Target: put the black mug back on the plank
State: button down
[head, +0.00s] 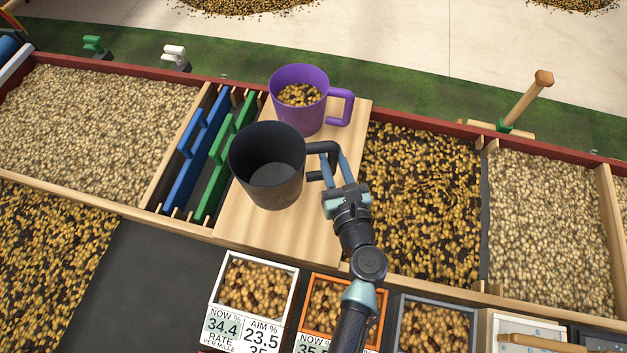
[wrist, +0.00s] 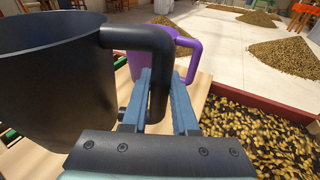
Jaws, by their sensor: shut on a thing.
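The black mug (head: 266,170) is empty and upright, over the wooden plank (head: 305,236) in the head view. My gripper (head: 334,172) is shut on the mug's handle at its right side. In the wrist view the mug (wrist: 55,85) fills the left, and the fingers of my gripper (wrist: 158,95) stand on both sides of the handle. I cannot tell whether the mug's base touches the plank. A purple mug (head: 300,118) holding beans stands behind it on the plank, and it also shows in the wrist view (wrist: 188,65).
Bean beds lie left (head: 90,125) and right (head: 425,200) of the plank. Blue (head: 195,150) and green (head: 225,155) racks stand close on its left. Sample boxes with beans, one white (head: 258,285), line the front. The plank's front part is bare.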

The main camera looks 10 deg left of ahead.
notch_tip(320, 180, down, 2)
jog(key=shift+a+f+b, duration=0.1)
jog(key=shift+f+b, duration=0.1)
jog(key=shift+b, duration=0.1)
jog(key=shift+f+b, duration=0.75)
jog(key=shift+f, duration=1.15)
jog(key=shift+f, duration=0.1)
jog(key=c, duration=0.7)
grip_release()
